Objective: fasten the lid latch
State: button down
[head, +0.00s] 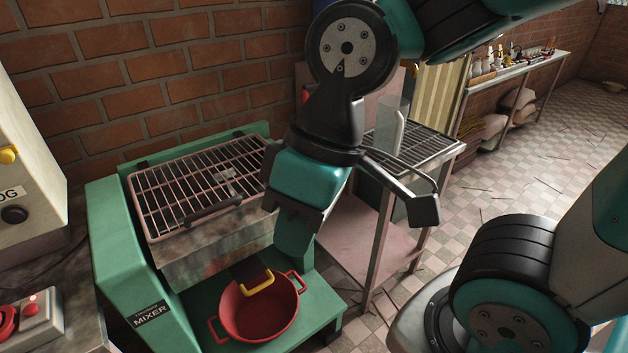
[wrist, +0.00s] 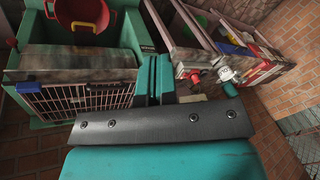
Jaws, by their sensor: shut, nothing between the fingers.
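The green mixer (head: 105,235) stands at left in the head view, with a wire grate lid (head: 175,180) lying over its metal trough (head: 205,260). A dark bar (head: 213,211) lies along the lid's front edge. A blue handle (wrist: 42,87) shows by the lid's edge in the wrist view. I cannot tell which part is the latch; my gripper hides the lid's right front corner in the head view. My gripper (head: 293,245) points down at the mixer's right side, shut and empty. Its closed teal fingers (wrist: 153,78) appear beside the trough in the wrist view.
A red pot (head: 258,318) stands on the mixer's lower shelf, below a yellow handle (head: 257,285). A metal rack table (head: 425,148) stands to the right. A control box with a red button (head: 33,308) is at lower left. Tiled floor is open at far right.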

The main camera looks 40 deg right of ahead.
jog(key=w+d+f+m+t+h, duration=0.3)
jog(key=w+d+f+m, duration=0.3)
jog(key=w+d+m, duration=0.3)
jog(key=w+d+f+m+t+h+b, duration=0.1)
jog(key=w+d+f+m+t+h, duration=0.2)
jog(key=w+d+m, duration=0.7)
notch_tip(320, 180, down, 4)
jog(key=d+m+h, duration=0.1)
jog(key=m+h, duration=0.1)
jog(key=m, duration=0.2)
jog(key=shift+w+d+f+h, duration=0.15)
jog(key=shift+w+d+h, duration=0.05)
jog(key=shift+w+h, duration=0.1)
jog(key=w+d+f+p, duration=0.2)
jog(key=w+d+f, duration=0.1)
jog(key=w+f, duration=0.5)
jog(key=shift+w+d, duration=0.2)
jog(key=shift+w, duration=0.15)
